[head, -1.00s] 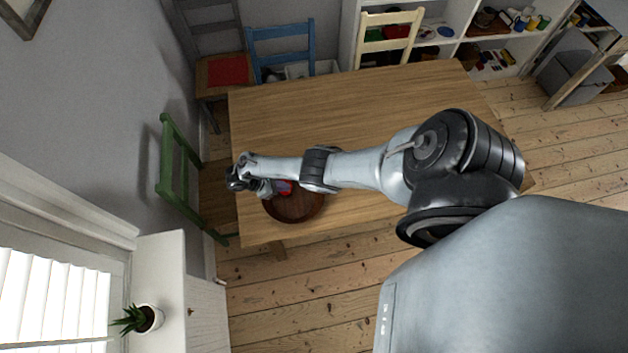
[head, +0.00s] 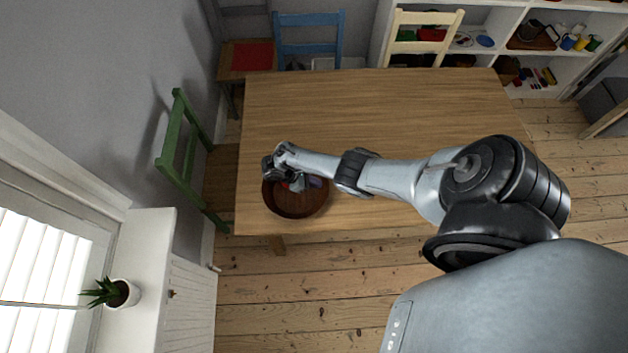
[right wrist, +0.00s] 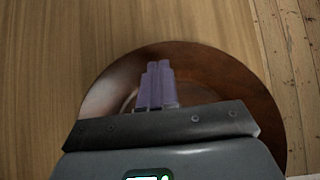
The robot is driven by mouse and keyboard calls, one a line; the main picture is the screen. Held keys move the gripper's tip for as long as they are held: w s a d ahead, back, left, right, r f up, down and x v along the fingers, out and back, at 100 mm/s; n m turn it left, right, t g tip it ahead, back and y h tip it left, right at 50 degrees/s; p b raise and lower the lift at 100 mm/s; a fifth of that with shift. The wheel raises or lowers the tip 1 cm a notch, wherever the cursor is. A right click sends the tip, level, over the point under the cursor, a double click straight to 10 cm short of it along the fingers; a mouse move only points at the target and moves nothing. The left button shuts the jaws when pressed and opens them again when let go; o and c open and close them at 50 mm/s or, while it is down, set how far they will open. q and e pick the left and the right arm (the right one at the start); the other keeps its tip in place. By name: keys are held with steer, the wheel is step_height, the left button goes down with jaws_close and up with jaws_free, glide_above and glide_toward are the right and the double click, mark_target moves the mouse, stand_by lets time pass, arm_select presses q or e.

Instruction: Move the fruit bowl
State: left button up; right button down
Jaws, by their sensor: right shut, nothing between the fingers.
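The fruit bowl (head: 297,203) is a round, dark brown wooden bowl on the table, near its front left corner. It also fills the middle of the right wrist view (right wrist: 215,75). My right gripper (head: 314,181) is over the bowl's far part in the head view. In the right wrist view its purple fingers (right wrist: 158,70) are together, empty, and overlap the bowl's inside. I cannot tell how high above the bowl they are. A small red patch shows by the gripper; I cannot tell what it is. My arm hides part of the bowl's far rim. My left gripper is not in view.
The wooden table (head: 370,110) is otherwise bare, with free room behind and to the right. A green chair (head: 182,145) stands at its left end. A blue chair (head: 308,45) and a cream chair (head: 425,35) stand behind it. Shelves stand at the back right.

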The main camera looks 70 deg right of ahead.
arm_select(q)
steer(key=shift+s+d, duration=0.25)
arm_select(e)
steer(key=shift+s+d, duration=0.3)
steer(key=shift+s, duration=0.35)
